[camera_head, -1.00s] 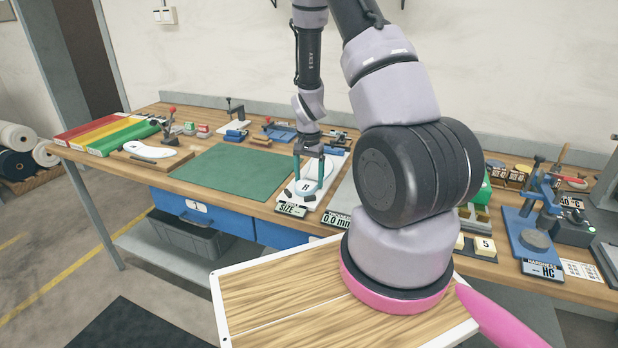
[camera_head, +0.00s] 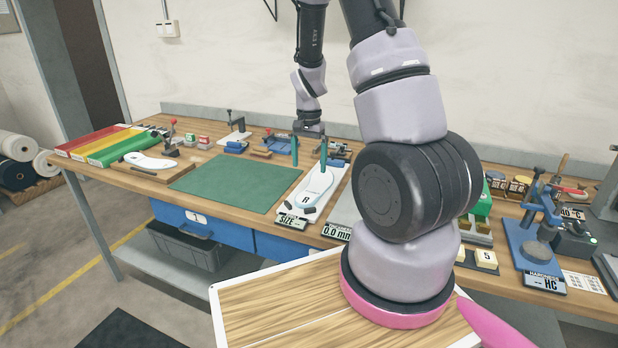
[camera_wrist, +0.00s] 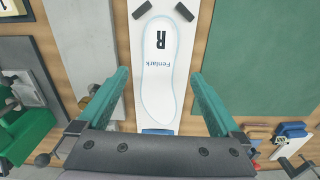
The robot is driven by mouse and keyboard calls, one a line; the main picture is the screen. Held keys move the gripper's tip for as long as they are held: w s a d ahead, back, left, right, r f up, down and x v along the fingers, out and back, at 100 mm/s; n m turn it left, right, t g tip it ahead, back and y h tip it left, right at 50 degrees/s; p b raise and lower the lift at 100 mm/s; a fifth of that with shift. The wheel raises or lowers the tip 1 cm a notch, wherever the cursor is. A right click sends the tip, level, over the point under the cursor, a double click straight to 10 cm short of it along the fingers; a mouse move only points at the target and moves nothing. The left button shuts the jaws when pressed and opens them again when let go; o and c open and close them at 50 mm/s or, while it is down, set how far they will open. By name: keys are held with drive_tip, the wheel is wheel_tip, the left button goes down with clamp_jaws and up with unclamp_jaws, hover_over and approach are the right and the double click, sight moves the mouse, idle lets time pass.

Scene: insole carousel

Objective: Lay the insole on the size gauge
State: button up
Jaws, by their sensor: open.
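The insole (camera_head: 319,183) is white with a pale blue edge and a black R. It lies flat, lengthwise, on the white plate of the size gauge (camera_head: 283,209), its R end near two dark stop blocks. In the wrist view the insole (camera_wrist: 161,85) also shows the word Fenlark, and the gauge plate (camera_wrist: 139,70) shows around it. My gripper (camera_head: 309,168) is open and empty above the insole. In the wrist view its green fingers (camera_wrist: 160,72) stand apart on either side of the plate, clear of the insole. The SIZE display's reading is too small to tell.
A green mat (camera_head: 232,183) lies left of the gauge. A grey plate with a 0.0 mm display (camera_head: 339,231) is close on its right. Another white insole shape (camera_head: 150,160) lies on a wooden board at the left. Small tools stand behind the gauge.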

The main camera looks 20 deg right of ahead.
drive_tip(key=s+a+r+n+t+y, duration=0.1)
drive_tip(key=s+a+r+t, duration=0.15)
drive_tip(key=r, duration=0.75)
drive_tip(key=s+a+r+n+t, duration=0.15)
drive_tip(key=s+r, duration=0.25)
drive_tip(key=r, duration=0.7)
drive_tip(key=s+a+r+n+t+y, duration=0.1)
drive_tip(key=s+a+r+n+t, duration=0.2)
drive_tip(key=s+r, duration=0.8)
drive_tip(key=s+a, duration=0.1)
drive_tip(key=s, duration=0.2)
drive_tip(key=shift+s, duration=0.15)
